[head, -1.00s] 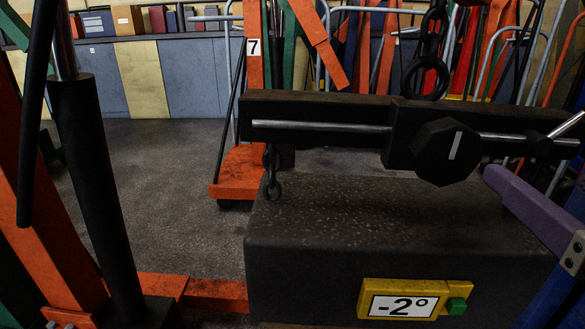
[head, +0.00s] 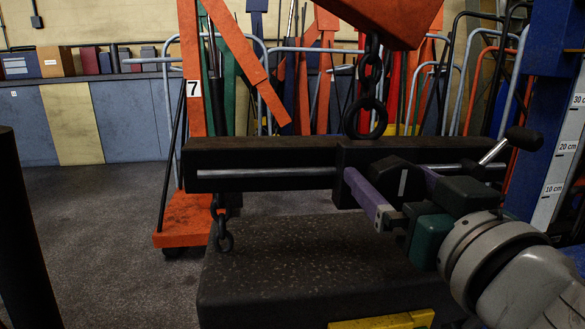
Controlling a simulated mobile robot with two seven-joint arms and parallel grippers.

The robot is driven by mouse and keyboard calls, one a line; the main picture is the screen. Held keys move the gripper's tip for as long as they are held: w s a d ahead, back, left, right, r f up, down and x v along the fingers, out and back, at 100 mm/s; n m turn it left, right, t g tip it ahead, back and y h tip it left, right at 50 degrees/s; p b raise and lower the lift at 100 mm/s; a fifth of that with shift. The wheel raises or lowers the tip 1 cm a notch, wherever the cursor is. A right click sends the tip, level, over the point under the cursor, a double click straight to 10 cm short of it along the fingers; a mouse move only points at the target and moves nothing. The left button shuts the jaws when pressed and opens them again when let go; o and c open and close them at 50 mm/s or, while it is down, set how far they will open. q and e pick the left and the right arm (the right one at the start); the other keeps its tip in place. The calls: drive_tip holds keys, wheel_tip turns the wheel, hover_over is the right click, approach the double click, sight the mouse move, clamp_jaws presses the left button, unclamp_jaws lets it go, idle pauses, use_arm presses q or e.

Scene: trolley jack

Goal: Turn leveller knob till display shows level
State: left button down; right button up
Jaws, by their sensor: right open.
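The leveller knob (head: 393,174) is black with a white line that stands nearly upright. It sits on the black leveller beam (head: 262,160), which hangs from a chain (head: 372,85). My right gripper (head: 388,175) is open, its purple fingers on either side of the knob. I cannot tell whether they touch it. The yellow display (head: 385,321) is cut off by the bottom edge, and its reading is out of view. My left gripper is not in view.
A dark speckled block (head: 290,262) hangs below the beam on a short chain (head: 222,225). A crank handle (head: 500,150) sticks up at the beam's right end. A blue post with a centimetre scale (head: 562,155) stands at the right. An orange stand numbered 7 (head: 185,218) is behind.

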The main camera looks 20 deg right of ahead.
drive_tip(key=shift+w, duration=0.1)
drive_tip(key=shift+c, duration=0.4)
drive_tip(key=c, duration=1)
